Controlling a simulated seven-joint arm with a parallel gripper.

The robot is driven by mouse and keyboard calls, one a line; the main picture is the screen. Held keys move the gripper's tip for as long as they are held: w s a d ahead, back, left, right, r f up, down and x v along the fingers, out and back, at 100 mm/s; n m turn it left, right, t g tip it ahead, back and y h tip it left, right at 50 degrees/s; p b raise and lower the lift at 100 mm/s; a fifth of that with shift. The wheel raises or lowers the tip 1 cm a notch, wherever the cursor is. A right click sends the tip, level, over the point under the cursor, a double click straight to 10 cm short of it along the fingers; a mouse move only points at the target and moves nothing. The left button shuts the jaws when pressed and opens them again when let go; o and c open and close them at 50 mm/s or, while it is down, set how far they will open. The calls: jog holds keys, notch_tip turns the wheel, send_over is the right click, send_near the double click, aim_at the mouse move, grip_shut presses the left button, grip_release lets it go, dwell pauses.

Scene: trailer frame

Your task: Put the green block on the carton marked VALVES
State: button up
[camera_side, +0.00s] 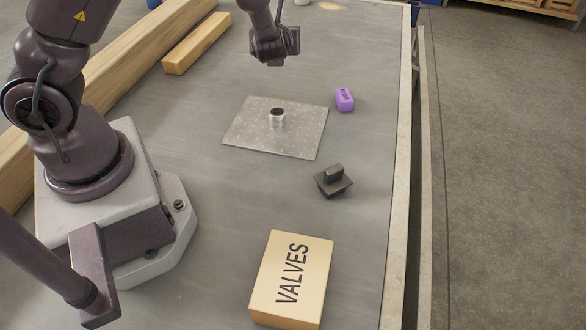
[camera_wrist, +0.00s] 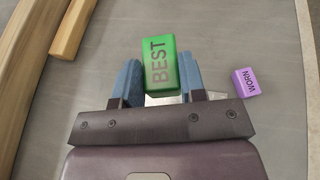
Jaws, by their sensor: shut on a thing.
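The green block (camera_wrist: 160,65), marked BEST, sits between the blue finger pads of my gripper (camera_wrist: 158,78) in the wrist view. My gripper is shut on it. In the side view my wrist is at the top, but the green block and fingertips cannot be made out there. The carton marked VALVES (camera_side: 313,262) is a pale yellow box lying flat at the bottom of the side view, with nothing on top. It is far from my gripper and out of the wrist view.
A purple block (camera_side: 344,99) marked WORN, a metal plate (camera_side: 248,132) with a short pipe (camera_side: 278,117), and a dark knobbed piece (camera_side: 333,181) lie between my wrist and the carton. Wooden beams (camera_side: 197,43) lie at the left. The table's right edge (camera_side: 401,180) is near the carton.

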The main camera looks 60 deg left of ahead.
notch_tip(320, 180, up, 10)
jog(key=s+d+f+n+g+h, duration=0.2)
jog(key=s+d+n+g, duration=0.1)
jog(key=s+n+g, duration=0.35)
jog(key=s+d+f+n+g+h, duration=0.1)
jog(key=s+d+f+n+g, duration=0.2)
jog(key=s+n+g, duration=0.4)
jog(key=s+d+f+n+g+h, duration=0.25)
jog(key=s+n+g, duration=0.25)
jog(key=s, duration=0.3)
jog(key=s+d+r+n+t+h, duration=0.1)
jog(key=s+d+r+n+h, duration=0.25)
jog(key=d+n+h, duration=0.55)
jog(key=s+d+r+n+t+h, duration=0.1)
jog(key=s+d+r+n+h, duration=0.25)
jog(key=d+n+h, duration=0.6)
jog(key=m+y, duration=0.3)
jog(key=m, duration=0.1)
send_over(297, 259)
jog(key=f, duration=1.4)
jog(key=shift+s+a+f, duration=0.1)
jog(key=shift+s+a, duration=0.05)
jog(key=shift+a, duration=0.05)
jog(key=shift+d+f, duration=0.15)
jog(key=shift+f, duration=0.1)
jog(key=shift+w+f, duration=0.2)
jog(key=shift+f, duration=1.4)
